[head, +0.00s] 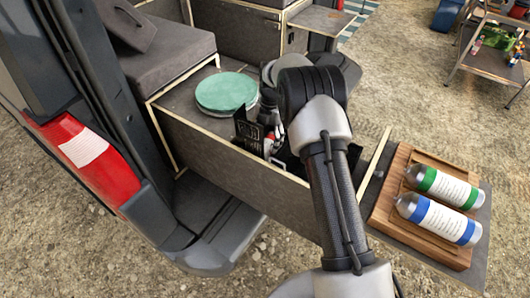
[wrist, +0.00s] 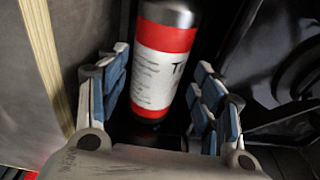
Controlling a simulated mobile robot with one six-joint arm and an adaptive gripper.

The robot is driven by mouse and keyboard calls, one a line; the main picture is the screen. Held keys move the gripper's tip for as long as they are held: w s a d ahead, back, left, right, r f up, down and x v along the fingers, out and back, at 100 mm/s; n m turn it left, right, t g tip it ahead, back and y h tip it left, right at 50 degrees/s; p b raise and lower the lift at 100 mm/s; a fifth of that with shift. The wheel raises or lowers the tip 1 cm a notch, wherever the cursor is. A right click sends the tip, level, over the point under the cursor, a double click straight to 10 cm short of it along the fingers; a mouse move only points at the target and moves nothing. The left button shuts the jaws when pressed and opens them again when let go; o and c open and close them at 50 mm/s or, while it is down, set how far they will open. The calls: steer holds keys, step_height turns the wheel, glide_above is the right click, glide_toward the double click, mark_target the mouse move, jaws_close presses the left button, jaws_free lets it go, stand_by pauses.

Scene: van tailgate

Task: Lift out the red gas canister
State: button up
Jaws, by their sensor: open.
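The red gas canister (wrist: 167,60) shows in the wrist view, with red bands, a white label and a grey metal end at the top. It lies in a dark recess. My gripper (wrist: 158,82) is open, with one blue-padded finger on each side of the canister; I cannot tell whether either finger touches it. The canister's lower end is partly hidden in shadow near the palm. In the head view my gripper (head: 268,130) reaches down into the box-like compartment (head: 225,157) of the tailgate, and my arm hides much of it.
A green-topped round item (head: 226,91) stands left of my gripper. A wooden tray (head: 390,204) at the right holds a green-banded canister (head: 446,187) and a blue-banded canister (head: 436,219). The van's side with its red tail light (head: 90,158) is at the left. A metal table (head: 492,60) stands far right.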

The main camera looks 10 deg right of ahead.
mark_target(267, 145)
steer(key=f+b, duration=0.1)
steer(key=f, duration=0.4)
steer(key=shift+s+a+b, duration=0.1)
steer(key=shift+a+b, duration=0.1)
steer(key=shift+b, duration=0.15)
steer(key=shift+s, duration=0.1)
steer(key=shift+s+f, duration=0.1)
steer(key=shift+s, duration=0.1)
steer(key=c, duration=1)
